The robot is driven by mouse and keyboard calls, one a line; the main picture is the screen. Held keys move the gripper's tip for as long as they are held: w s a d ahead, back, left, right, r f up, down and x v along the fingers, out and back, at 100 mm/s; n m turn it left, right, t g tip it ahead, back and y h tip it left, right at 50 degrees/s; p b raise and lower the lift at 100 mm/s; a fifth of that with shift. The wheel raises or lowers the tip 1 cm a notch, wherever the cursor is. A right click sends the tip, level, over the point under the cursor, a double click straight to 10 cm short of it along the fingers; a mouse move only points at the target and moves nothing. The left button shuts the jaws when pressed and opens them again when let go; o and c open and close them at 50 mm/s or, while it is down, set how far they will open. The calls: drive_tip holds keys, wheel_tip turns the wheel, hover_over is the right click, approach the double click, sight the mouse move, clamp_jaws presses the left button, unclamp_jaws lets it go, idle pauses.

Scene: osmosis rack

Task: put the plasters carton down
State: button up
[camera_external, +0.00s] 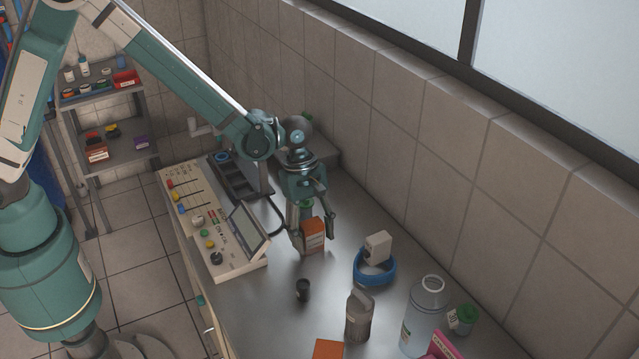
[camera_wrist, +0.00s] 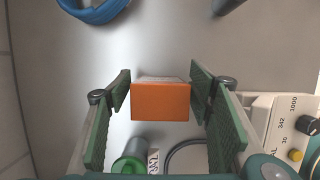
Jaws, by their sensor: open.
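An orange carton (camera_external: 313,236), which I take to be the plasters carton, stands upright on the steel bench between the fingers of my gripper (camera_external: 312,241). In the wrist view the orange top of the carton (camera_wrist: 160,101) lies between the two green-padded fingers of my gripper (camera_wrist: 161,90). A gap shows on each side of the carton, so the gripper is open around it. The lower part of the carton is mostly hidden in the wrist view.
A green-capped bottle (camera_wrist: 128,167) stands close to the carton. The control panel (camera_external: 215,225) is to the left. A blue ring (camera_external: 376,277) with a white box (camera_external: 378,246) is to the right. A black cup (camera_external: 303,290), a grey container (camera_external: 359,316) and another orange box (camera_external: 328,349) are nearer.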

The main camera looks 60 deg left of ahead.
drive_tip(key=v, duration=1)
idle(0.3)
drive_tip(key=shift+a+r, duration=0.1)
drive_tip(key=s+a+r+m+t+y, duration=0.1)
drive_tip(key=s+a+r+m+t, duration=0.1)
drive_tip(key=s+a+r+m, duration=0.4)
drive_tip(key=s+a+r+m+t, duration=0.1)
drive_tip(key=s+a+r+m, duration=0.1)
drive_tip(key=s+a+r, duration=0.75)
drive_tip(key=s+a+r+m+t+y, duration=0.2)
drive_tip(key=s+a+m+t, duration=0.2)
drive_tip(key=s+a+m, duration=0.6)
drive_tip(key=s+a, duration=0.7)
drive_tip(key=shift+s+a+r, duration=0.25)
drive_tip(key=shift+r, duration=0.15)
